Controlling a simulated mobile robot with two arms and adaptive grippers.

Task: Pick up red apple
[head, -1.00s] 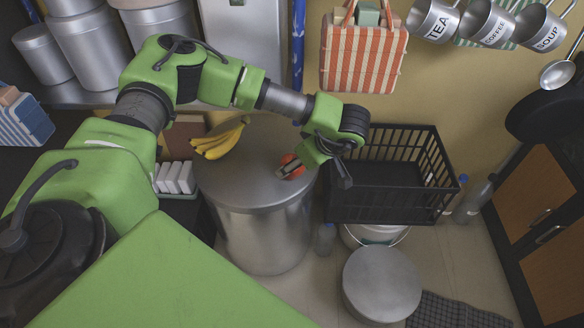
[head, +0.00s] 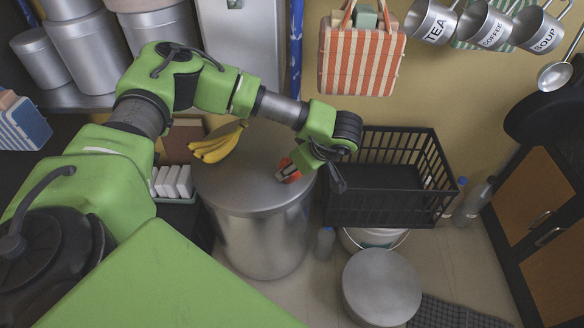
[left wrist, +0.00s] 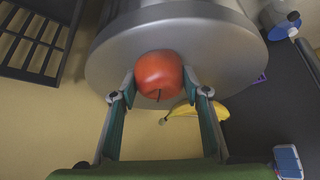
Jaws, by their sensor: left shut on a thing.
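The red apple (left wrist: 159,75) sits at the edge of the steel canister's lid (left wrist: 215,45). In the left wrist view my left gripper (left wrist: 159,84) has one finger on each side of the apple and is shut on it. In the head view the apple (head: 288,168) is partly hidden behind my left gripper (head: 287,172), low over the right side of the canister lid (head: 240,190). I cannot tell whether the apple still touches the lid. My right gripper is in neither view.
Bananas (head: 217,145) lie on the same lid, left of the apple. A black wire basket (head: 385,210) stands just right of the canister. A striped bag (head: 360,60) hangs on the wall behind. A smaller round canister (head: 382,285) stands on the floor at the front right.

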